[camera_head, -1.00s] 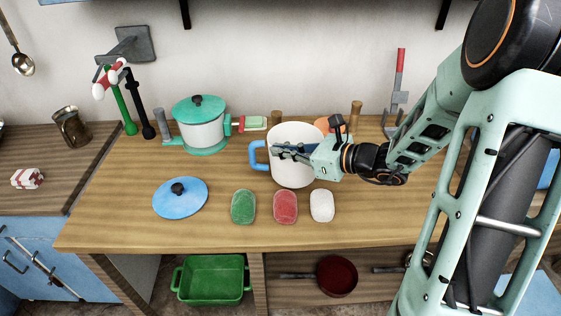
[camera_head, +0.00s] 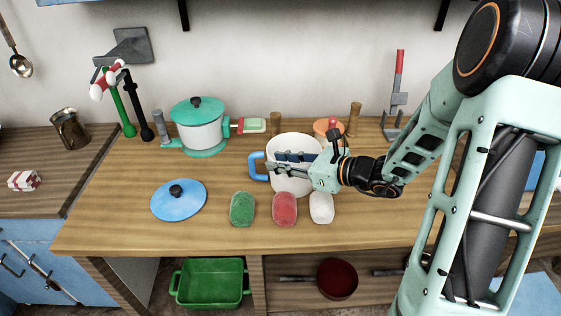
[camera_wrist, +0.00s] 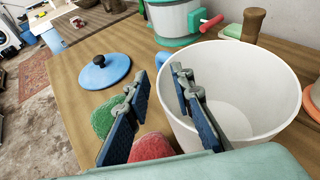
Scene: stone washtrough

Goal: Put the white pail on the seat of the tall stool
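The white pail (camera_head: 284,145) stands upright on the wooden worktop, with its blue handle (camera_head: 257,168) on the left. It also shows in the wrist view (camera_wrist: 250,75), its mouth open and the inside empty where visible. My gripper (camera_head: 288,165) is open at the pail's near side, fingers pointing left. In the wrist view, my gripper (camera_wrist: 163,118) has one finger over the pail's mouth and the other outside, with the near rim between them. I cannot tell whether either finger touches the pail. No tall stool is recognizable in view.
Green (camera_head: 242,209), red (camera_head: 285,209) and white (camera_head: 321,207) lumps lie just before the pail. A blue lid (camera_head: 179,200) lies left. A teal-and-white pot (camera_head: 200,130) and an orange-topped container (camera_head: 327,127) stand behind. The worktop's front left is clear.

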